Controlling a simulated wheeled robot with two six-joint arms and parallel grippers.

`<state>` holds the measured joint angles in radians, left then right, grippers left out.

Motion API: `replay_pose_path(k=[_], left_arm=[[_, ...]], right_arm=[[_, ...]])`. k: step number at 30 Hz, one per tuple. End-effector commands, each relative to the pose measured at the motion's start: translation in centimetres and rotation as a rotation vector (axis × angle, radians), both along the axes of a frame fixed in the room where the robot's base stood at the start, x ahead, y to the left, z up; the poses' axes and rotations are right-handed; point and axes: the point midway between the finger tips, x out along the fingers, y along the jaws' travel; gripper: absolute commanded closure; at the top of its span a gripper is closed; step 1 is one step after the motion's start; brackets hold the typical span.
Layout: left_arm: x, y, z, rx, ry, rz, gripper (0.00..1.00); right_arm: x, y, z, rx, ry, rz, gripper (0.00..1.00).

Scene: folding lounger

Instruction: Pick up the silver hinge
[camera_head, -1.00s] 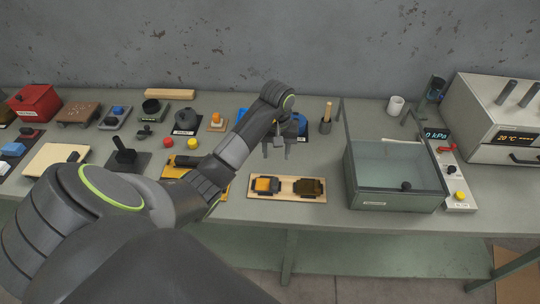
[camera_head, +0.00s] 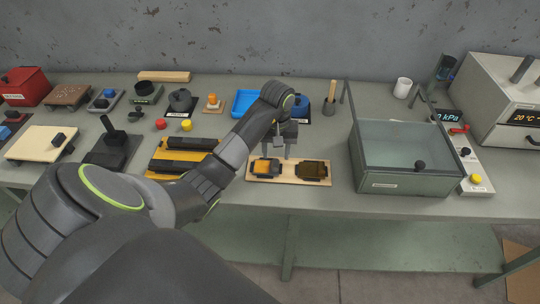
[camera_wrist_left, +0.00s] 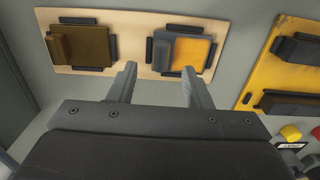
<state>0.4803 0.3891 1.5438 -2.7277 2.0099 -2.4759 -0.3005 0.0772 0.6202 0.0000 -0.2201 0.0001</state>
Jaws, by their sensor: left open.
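My left gripper (camera_head: 276,154) is open and empty. It hangs by the back edge of a pale wooden board (camera_head: 284,180), its fingers pointing down. The wrist view also shows the gripper (camera_wrist_left: 159,70), its two fingertips apart at the edge of the board (camera_wrist_left: 137,19). A grey piece (camera_wrist_left: 163,56) lies on the board against an orange block (camera_wrist_left: 193,54); it may be the silver hinge, but I cannot tell for sure. A brown block (camera_head: 312,170) sits at the board's other end, between dark clips. My right gripper is not in view.
A glass-topped box (camera_head: 400,148) stands right of the board. A yellow tray with black bars (camera_head: 184,155) lies left of it. A blue tray (camera_head: 244,101) and a holder with a wooden handle (camera_head: 331,98) stand behind. Bare tabletop lies in front of the board.

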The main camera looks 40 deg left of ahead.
Motion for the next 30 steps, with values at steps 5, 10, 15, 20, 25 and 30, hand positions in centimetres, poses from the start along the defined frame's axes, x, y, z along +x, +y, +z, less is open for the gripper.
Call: replay_pose_path(k=[5,10,15,20,25,30], left_arm=[[-0.2,0.1,-2.1,-0.002,0.008,0.001,0.55],[-0.1,0.1,-4.1,-0.002,0.003,0.0,0.55],[-0.1,0.1,-4.5,0.0,0.001,0.0,0.55],[-0.1,0.1,-4.5,0.0,0.0,0.0,0.63],[-0.1,0.1,-4.5,0.0,0.0,0.0,0.85],[0.0,0.1,-4.4,0.0,0.0,0.0,1.0]], right_arm=[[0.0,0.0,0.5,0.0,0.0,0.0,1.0],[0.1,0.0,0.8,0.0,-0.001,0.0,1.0],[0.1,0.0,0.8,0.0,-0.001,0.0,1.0],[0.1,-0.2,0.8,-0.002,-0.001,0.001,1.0],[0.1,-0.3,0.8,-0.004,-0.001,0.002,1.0],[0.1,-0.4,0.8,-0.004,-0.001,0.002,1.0]])
